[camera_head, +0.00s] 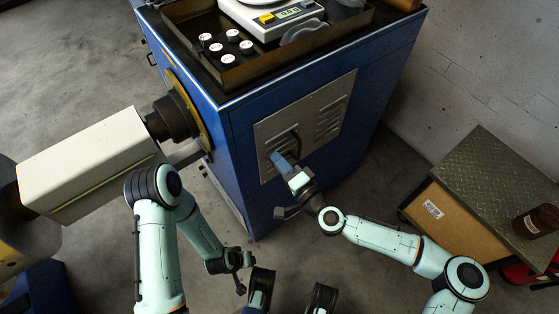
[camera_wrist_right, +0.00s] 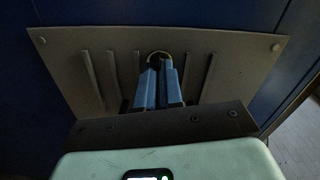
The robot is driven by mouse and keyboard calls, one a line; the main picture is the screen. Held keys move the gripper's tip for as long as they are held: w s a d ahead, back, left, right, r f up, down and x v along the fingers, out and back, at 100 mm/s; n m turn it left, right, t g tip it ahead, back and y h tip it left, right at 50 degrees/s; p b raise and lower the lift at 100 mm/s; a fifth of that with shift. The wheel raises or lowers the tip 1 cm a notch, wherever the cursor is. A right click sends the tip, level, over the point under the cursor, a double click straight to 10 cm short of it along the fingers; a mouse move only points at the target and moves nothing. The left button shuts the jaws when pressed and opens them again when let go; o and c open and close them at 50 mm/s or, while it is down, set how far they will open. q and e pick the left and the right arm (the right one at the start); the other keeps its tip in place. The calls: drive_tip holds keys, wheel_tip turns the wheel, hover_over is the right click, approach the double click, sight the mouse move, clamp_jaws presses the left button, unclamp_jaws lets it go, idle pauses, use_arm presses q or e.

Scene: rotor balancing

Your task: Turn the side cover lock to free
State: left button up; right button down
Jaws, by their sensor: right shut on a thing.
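The side cover (camera_head: 334,108) is a grey louvred plate on the side of a blue cabinet. It also fills the middle of the right wrist view (camera_wrist_right: 225,75). My right gripper (camera_head: 279,158) is at the cover's lower left part. In the right wrist view its blue fingers (camera_wrist_right: 159,78) are close together, shut on the lock (camera_wrist_right: 159,56), a small part with a yellowish rim. The fingers hide most of the lock, so its turn position cannot be told. My left gripper (camera_head: 241,275) hangs low over the floor, away from the cover; its jaw opening is unclear.
A tray (camera_head: 235,80) with black weights (camera_head: 229,47) and a white scale (camera_head: 275,20) stands on the cabinet (camera_head: 235,165). A pale machine housing (camera_head: 90,160) is at the left. Floor lies between.

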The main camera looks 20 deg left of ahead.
use_arm(q)
drive_tip(key=shift+w+r, duration=0.3)
use_arm(e)
drive_tip(key=shift+f+m, duration=0.1)
drive_tip(key=shift+m, duration=1)
drive_tip(key=shift+s, duration=0.1)
drive_tip(key=c, duration=1.3)
unclamp_jaws()
use_arm(q)
drive_tip(key=shift+s+d+r+p, duration=0.35)
drive_tip(key=shift+r+p, duration=0.2)
drive_tip(key=shift+r, duration=0.05)
drive_tip(key=shift+s+d+r+p, duration=0.35)
drive_tip(key=shift+r+p, duration=0.15)
drive_tip(key=shift+r, duration=0.1)
use_arm(e)
drive_tip(key=v, duration=1.3)
drive_tip(key=shift+s+d, duration=0.1)
